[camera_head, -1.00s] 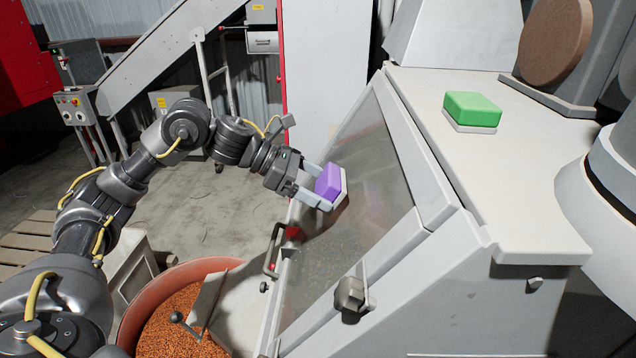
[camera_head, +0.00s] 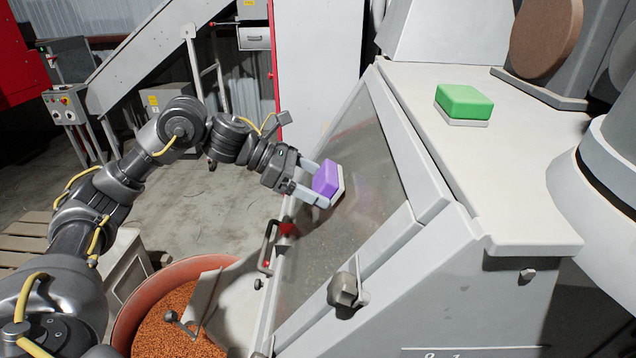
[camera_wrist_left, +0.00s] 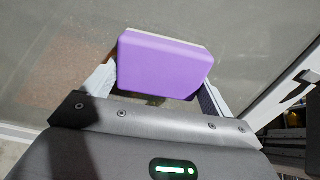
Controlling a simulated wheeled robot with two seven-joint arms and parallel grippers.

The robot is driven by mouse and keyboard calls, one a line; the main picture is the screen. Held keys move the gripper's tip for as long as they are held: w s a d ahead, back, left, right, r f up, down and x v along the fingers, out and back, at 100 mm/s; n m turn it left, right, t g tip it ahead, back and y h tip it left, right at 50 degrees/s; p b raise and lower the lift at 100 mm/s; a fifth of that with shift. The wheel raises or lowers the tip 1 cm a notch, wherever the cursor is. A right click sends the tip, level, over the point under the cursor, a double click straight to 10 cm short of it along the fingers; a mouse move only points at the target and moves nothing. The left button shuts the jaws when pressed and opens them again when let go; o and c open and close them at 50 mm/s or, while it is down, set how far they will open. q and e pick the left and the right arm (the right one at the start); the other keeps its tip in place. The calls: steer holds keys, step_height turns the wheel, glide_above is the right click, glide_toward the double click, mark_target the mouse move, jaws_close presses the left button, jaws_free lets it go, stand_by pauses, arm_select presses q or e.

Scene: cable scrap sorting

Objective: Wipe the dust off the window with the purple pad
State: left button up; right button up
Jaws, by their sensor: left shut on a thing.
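The purple pad (camera_head: 326,179) has a pale underside and is held between the fingers of my left gripper (camera_head: 315,183). In the left wrist view the pad (camera_wrist_left: 165,66) fills the gap between the two fingers, its pale face toward the glass. The window (camera_head: 345,200) is a sloped pane in the grey machine's front. The pad is at the pane; whether it touches cannot be told for certain. A brownish dusty patch (camera_wrist_left: 82,70) shows on the glass left of the pad in the wrist view. My right gripper is not in view.
A green pad (camera_head: 464,101) lies on the machine's flat top (camera_head: 520,190). A red-marked handle (camera_head: 270,245) and a grey knob (camera_head: 345,290) stick out near the window's lower edge. An orange tub (camera_head: 135,300) of granules stands below left.

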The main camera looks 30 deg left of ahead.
arm_select(q)
steer(key=shift+w+d+f, duration=0.25)
steer(key=shift+d+f, duration=0.05)
steer(key=shift+d, duration=0.1)
steer(key=shift+s, duration=0.1)
steer(key=shift+s+d+f+b, duration=0.1)
steer(key=shift+s+d+b, duration=0.2)
steer(key=shift+s+b, duration=0.2)
steer(key=shift+s+d, duration=0.25)
steer(key=shift+s, duration=0.4)
steer(key=shift+s+d, duration=0.25)
steer(key=shift+s, duration=0.4)
steer(key=shift+w+d+b, duration=0.1)
steer(key=shift+b, duration=0.4)
steer(key=shift+w+a+b, duration=0.15)
steer(key=shift+w+a, duration=0.35)
steer(key=shift+w, duration=0.4)
steer(key=shift+w+a+b, duration=0.15)
steer(key=shift+w+a, duration=0.3)
steer(key=shift+w, duration=0.45)
